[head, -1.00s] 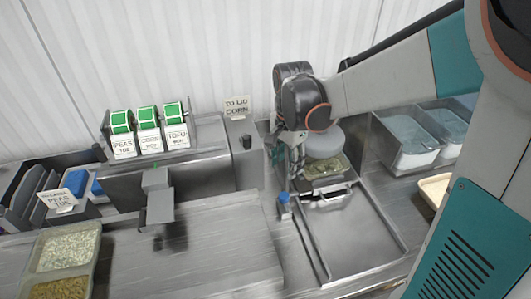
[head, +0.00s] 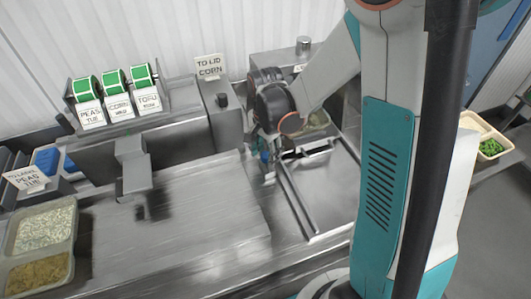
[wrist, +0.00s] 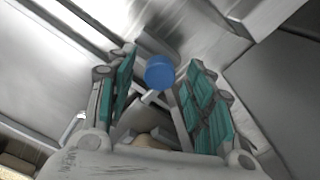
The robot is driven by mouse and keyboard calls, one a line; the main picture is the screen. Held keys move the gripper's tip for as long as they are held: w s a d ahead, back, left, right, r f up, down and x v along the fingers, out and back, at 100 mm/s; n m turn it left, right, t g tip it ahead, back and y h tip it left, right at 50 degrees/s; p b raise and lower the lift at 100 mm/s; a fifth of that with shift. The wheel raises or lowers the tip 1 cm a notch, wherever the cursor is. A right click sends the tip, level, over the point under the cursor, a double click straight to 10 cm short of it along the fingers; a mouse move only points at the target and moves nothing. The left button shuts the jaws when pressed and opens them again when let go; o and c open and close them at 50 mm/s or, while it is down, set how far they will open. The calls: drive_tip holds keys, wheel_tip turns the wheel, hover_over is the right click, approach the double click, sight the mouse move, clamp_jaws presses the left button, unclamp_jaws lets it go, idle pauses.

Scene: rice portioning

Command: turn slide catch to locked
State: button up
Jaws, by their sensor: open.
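The slide catch appears to be the small post with a blue round knob (wrist: 160,71), beside the steel slide (head: 335,192). In the wrist view the knob shows between my gripper's (wrist: 158,88) two green-padded fingers, with space on both sides. My fingers are open and no contact with the knob shows. In the head view my gripper (head: 267,160) is low at the slide's left rail, and it partly hides the blue knob. Which way the catch is turned cannot be told.
A food tray (head: 316,121) sits behind the slide's handle (head: 307,150), partly behind my arm. A label dispenser (head: 120,105) and a "TO LID CORN" sign (head: 209,67) stand to the left. A two-part tray (head: 42,240) lies at the front left.

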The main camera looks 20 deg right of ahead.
drive_tip(key=c, duration=1.1)
drive_tip(key=shift+f+n, duration=0.1)
drive_tip(key=shift+n, duration=0.3)
drive_tip(key=n+b, duration=0.1)
drive_tip(key=n, duration=0.2)
drive_tip(key=shift+n, duration=0.4)
drive_tip(key=n+b, duration=0.1)
drive_tip(key=n, duration=0.8)
drive_tip(key=shift+s+d+b, duration=0.1)
drive_tip(key=shift+b, duration=0.25)
drive_tip(key=n, duration=0.4)
drive_tip(key=shift+n, duration=0.3)
